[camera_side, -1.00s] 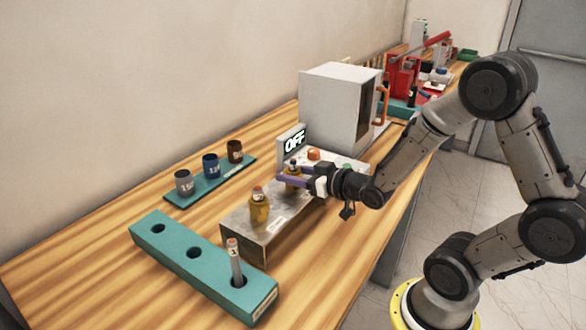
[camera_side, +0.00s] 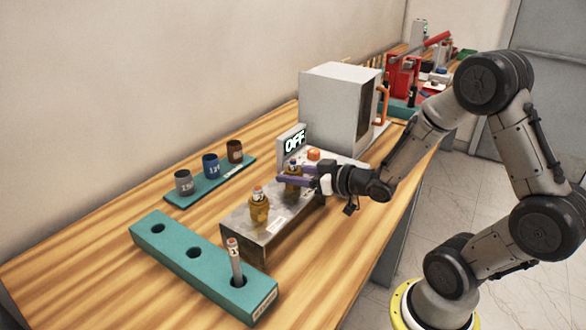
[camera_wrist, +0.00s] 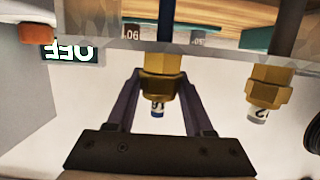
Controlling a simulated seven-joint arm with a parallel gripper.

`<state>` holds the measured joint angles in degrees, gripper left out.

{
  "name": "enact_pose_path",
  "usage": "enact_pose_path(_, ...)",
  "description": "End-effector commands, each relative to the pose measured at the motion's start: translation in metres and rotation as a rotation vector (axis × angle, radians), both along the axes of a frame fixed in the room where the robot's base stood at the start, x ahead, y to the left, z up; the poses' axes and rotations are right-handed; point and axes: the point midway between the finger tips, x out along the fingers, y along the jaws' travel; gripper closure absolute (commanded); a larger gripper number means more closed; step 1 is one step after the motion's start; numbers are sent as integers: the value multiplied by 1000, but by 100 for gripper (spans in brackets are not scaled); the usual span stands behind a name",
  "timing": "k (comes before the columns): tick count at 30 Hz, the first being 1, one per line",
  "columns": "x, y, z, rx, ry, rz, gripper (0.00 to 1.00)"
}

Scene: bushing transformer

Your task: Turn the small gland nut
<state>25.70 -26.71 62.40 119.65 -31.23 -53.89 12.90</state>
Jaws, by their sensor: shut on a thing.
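My gripper (camera_side: 293,175) is shut on a brass gland nut (camera_wrist: 160,64) at the far end of the grey metal box. A bar with a blue-marked tip (camera_wrist: 157,108) sticks out of this nut, between my dark purple fingers in the wrist view. A second brass gland (camera_side: 258,210) with an orange-marked tip stands on the near end of the box, apart from my gripper. It also shows at the right of the wrist view (camera_wrist: 268,88). Part of the held nut is hidden by my fingers in the side view.
The metal box (camera_side: 240,235) sits on the wooden bench. A display reading OFF (camera_side: 295,142) and a white cabinet (camera_side: 335,105) stand behind it. A teal block (camera_side: 175,250) holds one marked rod (camera_side: 235,260). Several cups stand on a teal strip (camera_side: 190,197).

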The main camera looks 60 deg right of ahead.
Motion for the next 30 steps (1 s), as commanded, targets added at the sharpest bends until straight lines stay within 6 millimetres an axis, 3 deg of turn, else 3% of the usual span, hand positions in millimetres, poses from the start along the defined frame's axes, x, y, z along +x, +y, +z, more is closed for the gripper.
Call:
enact_pose_path(17,1,-1,1,-1,-2,82,100)
enact_pose_path(30,1,-1,1,-1,-2,263,100)
